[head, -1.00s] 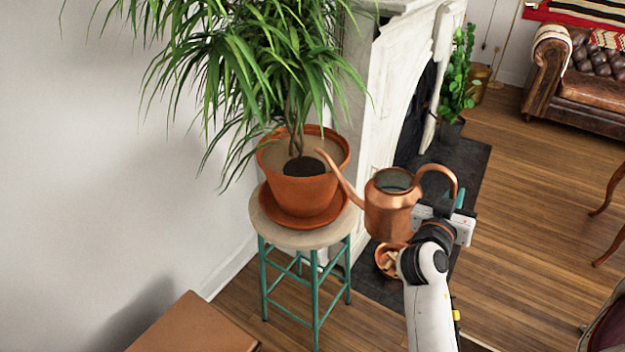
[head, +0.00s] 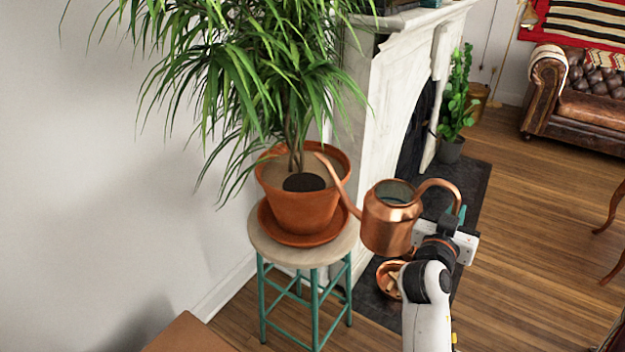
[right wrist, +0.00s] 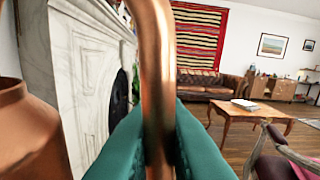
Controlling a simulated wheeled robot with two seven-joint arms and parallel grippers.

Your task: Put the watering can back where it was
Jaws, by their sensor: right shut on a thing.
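The copper watering can (head: 389,225) hangs in the air to the right of the potted plant, its spout tip over the rim of the terracotta pot (head: 303,208). My right gripper (head: 455,213) is shut on the can's curved handle. In the right wrist view the teal fingers (right wrist: 160,145) close around the handle (right wrist: 155,80), and the can's body (right wrist: 30,135) shows at the left edge. The can looks roughly upright. My left gripper is in neither view.
The pot and its saucer stand on a round stool (head: 335,251) with teal legs. The white marble fireplace (head: 385,95) is behind the can. A copper bowl (head: 388,281) sits below it on the dark hearth (head: 470,187). Wooden floor (head: 535,220) is open to the right.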

